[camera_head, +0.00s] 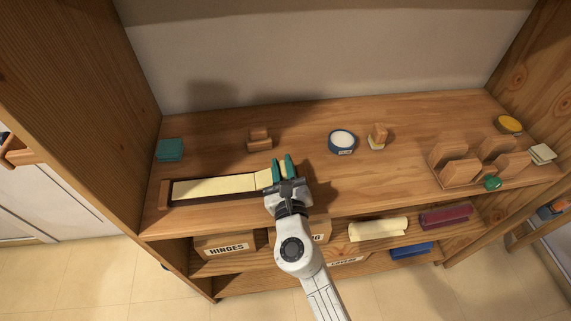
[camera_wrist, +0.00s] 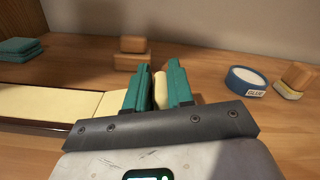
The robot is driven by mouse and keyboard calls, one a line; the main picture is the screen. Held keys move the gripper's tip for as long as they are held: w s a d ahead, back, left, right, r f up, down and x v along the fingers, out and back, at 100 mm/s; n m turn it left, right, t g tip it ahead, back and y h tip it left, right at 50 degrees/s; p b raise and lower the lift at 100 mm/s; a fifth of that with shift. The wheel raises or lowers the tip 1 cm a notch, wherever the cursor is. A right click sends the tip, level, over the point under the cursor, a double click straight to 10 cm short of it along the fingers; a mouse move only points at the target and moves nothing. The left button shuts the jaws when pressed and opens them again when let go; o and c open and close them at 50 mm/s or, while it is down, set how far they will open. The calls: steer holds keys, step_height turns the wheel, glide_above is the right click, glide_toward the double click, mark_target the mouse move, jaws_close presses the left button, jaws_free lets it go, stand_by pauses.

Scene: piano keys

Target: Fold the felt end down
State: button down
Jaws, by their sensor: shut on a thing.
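A long cream felt strip (camera_head: 215,187) lies along a dark wooden bar (camera_head: 165,194) on the shelf top. My gripper (camera_head: 282,169) is at the strip's right end, its green fingers pointing toward the back. In the wrist view, the gripper (camera_wrist: 158,88) is shut on the felt end (camera_wrist: 160,88), which stands upright between the fingers. The flat part of the felt (camera_wrist: 45,101) runs off to the left. The fingers and wrist hide much of the right end, so I cannot tell whether it touches the bar there.
Teal pads (camera_head: 170,150), a wooden block (camera_head: 259,138), a blue glue tub (camera_head: 341,142) and a wood-handled brush or block (camera_head: 378,136) stand behind. A wooden rack (camera_head: 463,166) is at right. Labelled boxes (camera_head: 225,246) and felt rolls (camera_head: 378,229) sit below. The shelf's middle right is clear.

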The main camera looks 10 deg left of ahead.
steer(key=shift+s+a+r+n, duration=0.15)
steer(key=shift+a+r+n, duration=0.2)
steer(key=shift+r, duration=0.2)
steer(key=c, duration=1.1)
jaws_free()
steer(key=shift+o, duration=0.2)
steer(key=v, duration=1)
steer(key=shift+s, duration=0.4)
